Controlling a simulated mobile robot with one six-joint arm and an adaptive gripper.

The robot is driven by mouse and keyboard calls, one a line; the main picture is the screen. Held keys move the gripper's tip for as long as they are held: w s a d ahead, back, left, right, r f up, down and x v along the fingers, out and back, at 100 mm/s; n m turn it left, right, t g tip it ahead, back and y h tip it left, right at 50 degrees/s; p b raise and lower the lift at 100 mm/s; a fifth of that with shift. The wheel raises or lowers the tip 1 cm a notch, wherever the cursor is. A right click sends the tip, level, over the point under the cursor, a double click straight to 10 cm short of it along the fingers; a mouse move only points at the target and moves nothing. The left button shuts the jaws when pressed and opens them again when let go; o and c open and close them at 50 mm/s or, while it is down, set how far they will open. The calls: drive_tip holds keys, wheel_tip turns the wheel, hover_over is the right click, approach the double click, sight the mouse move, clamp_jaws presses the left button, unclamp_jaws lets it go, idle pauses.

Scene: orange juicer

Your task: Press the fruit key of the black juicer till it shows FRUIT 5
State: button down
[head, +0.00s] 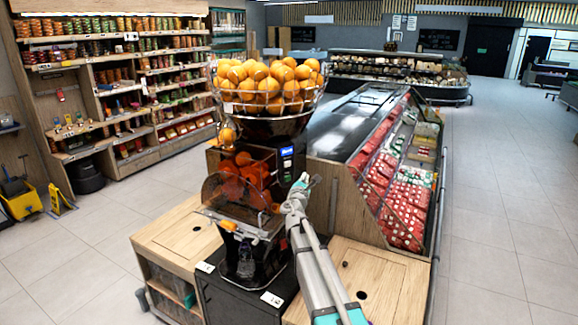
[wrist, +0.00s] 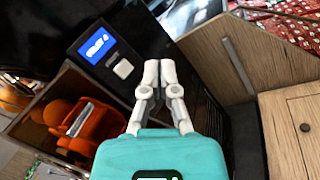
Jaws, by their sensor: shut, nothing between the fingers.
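The black juicer (head: 262,130) stands on a dark cabinet in the head view, its wire basket full of oranges. A small lit blue display (head: 287,151) is on its front; it shows larger in the wrist view (wrist: 97,46), tilted, with white text too blurred to read surely. A pale square key (wrist: 123,68) sits just below the display. My gripper (wrist: 160,66) is shut and empty, its fingertips to the right of the key in the wrist view and apart from it in the picture. In the head view my gripper (head: 304,181) is below and right of the display.
Orange juicing parts (wrist: 82,120) show behind a clear cover left of my gripper. Wooden counters (head: 180,238) flank the juicer's cabinet. A refrigerated case with red packs (head: 405,190) stands to the right, and open tiled floor lies beyond it.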

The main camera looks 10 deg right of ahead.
sight(291, 163)
drive_tip(key=shift+w+a, duration=0.6)
drive_tip(key=shift+w, duration=0.75)
drive_tip(key=shift+w+a, duration=0.6)
drive_tip(key=shift+w, duration=0.7)
drive_tip(key=shift+w+a, duration=0.6)
drive_tip(key=shift+w, duration=0.75)
drive_tip(key=shift+w, duration=0.15)
drive_tip(key=shift+w+a, duration=0.15)
drive_tip(key=shift+w, duration=0.15)
drive_tip(key=shift+w+a, duration=0.2)
drive_tip(key=shift+w, duration=0.3)
drive_tip(key=shift+s, duration=0.2)
drive_tip(key=shift+s+d, duration=0.3)
drive_tip(key=shift+s, duration=0.35)
drive_tip(key=shift+s, duration=0.1)
idle(0.3)
drive_tip(key=shift+s+d, duration=0.35)
drive_tip(key=shift+s, duration=0.4)
drive_tip(key=shift+s+d, duration=0.35)
drive_tip(key=shift+s, duration=0.35)
drive_tip(key=shift+s+d, duration=0.35)
drive_tip(key=shift+s, duration=0.4)
